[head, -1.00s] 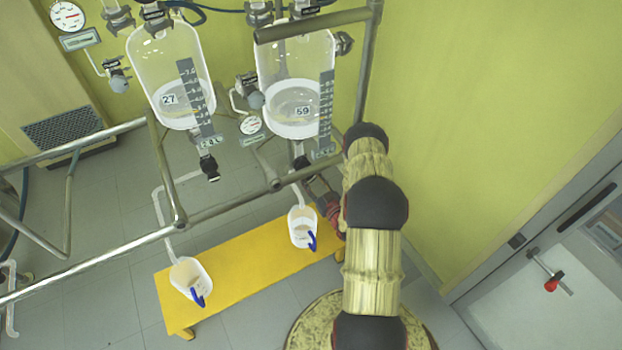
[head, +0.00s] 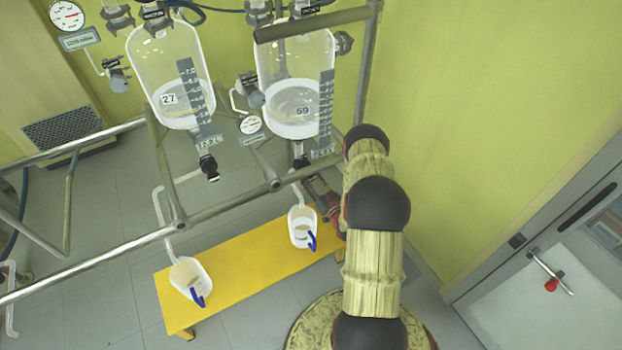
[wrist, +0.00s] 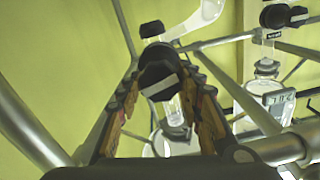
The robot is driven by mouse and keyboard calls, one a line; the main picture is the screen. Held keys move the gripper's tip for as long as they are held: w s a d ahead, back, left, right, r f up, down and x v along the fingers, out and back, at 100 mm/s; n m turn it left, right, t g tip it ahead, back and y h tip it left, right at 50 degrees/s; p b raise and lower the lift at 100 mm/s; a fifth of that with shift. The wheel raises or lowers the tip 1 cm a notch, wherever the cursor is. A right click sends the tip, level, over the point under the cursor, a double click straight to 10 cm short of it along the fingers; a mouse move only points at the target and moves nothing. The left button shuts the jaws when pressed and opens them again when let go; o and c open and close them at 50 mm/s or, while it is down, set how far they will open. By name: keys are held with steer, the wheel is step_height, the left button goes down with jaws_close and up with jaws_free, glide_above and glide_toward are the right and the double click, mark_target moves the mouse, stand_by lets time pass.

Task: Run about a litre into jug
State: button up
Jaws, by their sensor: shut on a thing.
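Two glass reactors hang in a metal frame. The right one, labelled 59 (head: 288,60), holds pale liquid in its lower part, and its dark bottom valve (head: 301,162) leads to a thin spout. A white jug with a blue handle (head: 303,228) stands below that spout on a yellow bench (head: 243,262); some content shows inside, its level unreadable. My gripper (head: 321,190) is beside the outlet, partly hidden by my arm. In the wrist view, my gripper (wrist: 162,76) is shut on a black valve handle (wrist: 160,80) between its fingers.
The left reactor, labelled 27 (head: 147,62), has its own spout above a second jug (head: 190,279) on the bench. Metal rails (head: 100,262) cross in front of the reactors. A yellow wall and a door (head: 560,270) are at the right.

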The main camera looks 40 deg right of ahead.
steer(key=shift+m, duration=1)
steer(key=o, duration=1)
steer(key=shift+o, duration=0.9)
steer(key=shift+s, duration=0.1)
steer(key=v, duration=1.1)
steer(key=shift+s, duration=0.4)
steer(key=shift+f, duration=0.1)
